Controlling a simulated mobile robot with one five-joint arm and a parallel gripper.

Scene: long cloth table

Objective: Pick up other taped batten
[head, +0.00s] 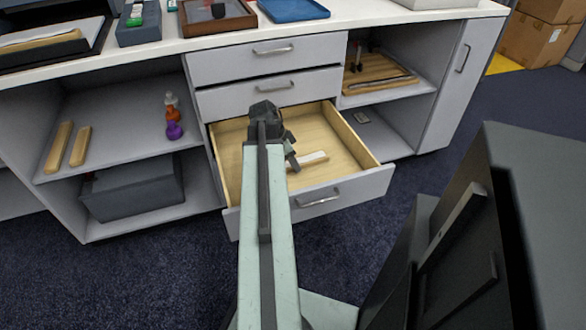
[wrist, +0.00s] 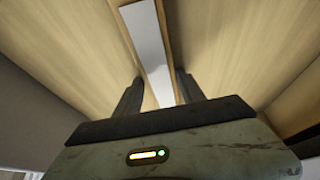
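A batten wrapped in white tape (head: 312,158) lies in the open wooden drawer (head: 345,165). My arm hides part of it in the head view. In the wrist view the white-taped batten (wrist: 152,50) runs from the top edge down between the fingers, with narrow wooden edges beside the tape. My gripper (wrist: 160,88) is open, one finger on each side of the batten, with small gaps visible. In the head view my gripper (head: 290,158) is inside the drawer, at the left end of the visible batten.
A grey box (head: 130,190) stands below. A wooden tray (head: 375,75) sits on the right shelf. The drawer front (head: 330,198) and side walls surround my gripper. Trays line the tabletop.

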